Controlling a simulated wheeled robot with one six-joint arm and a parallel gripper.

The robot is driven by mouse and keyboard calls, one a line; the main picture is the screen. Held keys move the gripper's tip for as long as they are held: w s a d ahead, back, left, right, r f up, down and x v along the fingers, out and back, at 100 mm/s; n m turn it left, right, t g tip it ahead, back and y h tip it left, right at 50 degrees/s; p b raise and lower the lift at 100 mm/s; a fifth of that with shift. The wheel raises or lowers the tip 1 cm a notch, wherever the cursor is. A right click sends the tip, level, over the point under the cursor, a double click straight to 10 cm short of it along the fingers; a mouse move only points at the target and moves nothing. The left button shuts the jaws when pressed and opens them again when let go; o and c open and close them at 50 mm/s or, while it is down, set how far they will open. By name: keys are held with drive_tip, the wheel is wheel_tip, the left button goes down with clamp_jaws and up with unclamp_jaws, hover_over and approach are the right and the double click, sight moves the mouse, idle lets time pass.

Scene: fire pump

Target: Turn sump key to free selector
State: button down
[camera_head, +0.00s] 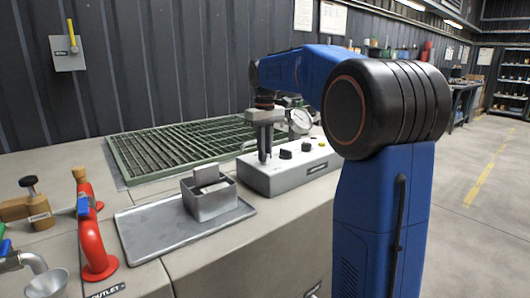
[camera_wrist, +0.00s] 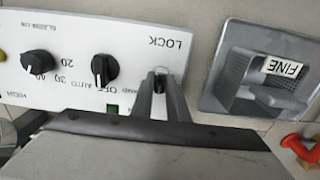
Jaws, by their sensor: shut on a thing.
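The sump control box (camera_head: 290,172) is grey with a pale top panel and stands on the bench. In the wrist view its panel (camera_wrist: 125,40) shows upside down, with the word LOCK above a small dark key (camera_wrist: 160,73). My gripper (camera_wrist: 161,84) is shut on the key at the panel; the fingers hide most of it. In the head view my gripper (camera_head: 264,155) points down at the box's left end, and the key is hidden. The black selector knob (camera_wrist: 104,70), marked OFF and AUTO, sits left of the key in the wrist view.
A second black knob (camera_wrist: 38,64) has a number scale. A metal box (camera_head: 210,196) on a tray (camera_head: 140,240) stands beside the control box; its insert is labelled FINE in the wrist view. A green grating (camera_head: 165,150) and gauge (camera_head: 300,121) lie behind. Red pipework (camera_head: 92,235) stands left.

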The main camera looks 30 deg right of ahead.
idle(0.4)
drive_tip(key=c, duration=1.7)
unclamp_jaws()
drive_tip(key=shift+r, duration=0.1)
wheel_tip(320, 180, up, 17)
drive_tip(key=shift+r, duration=0.1)
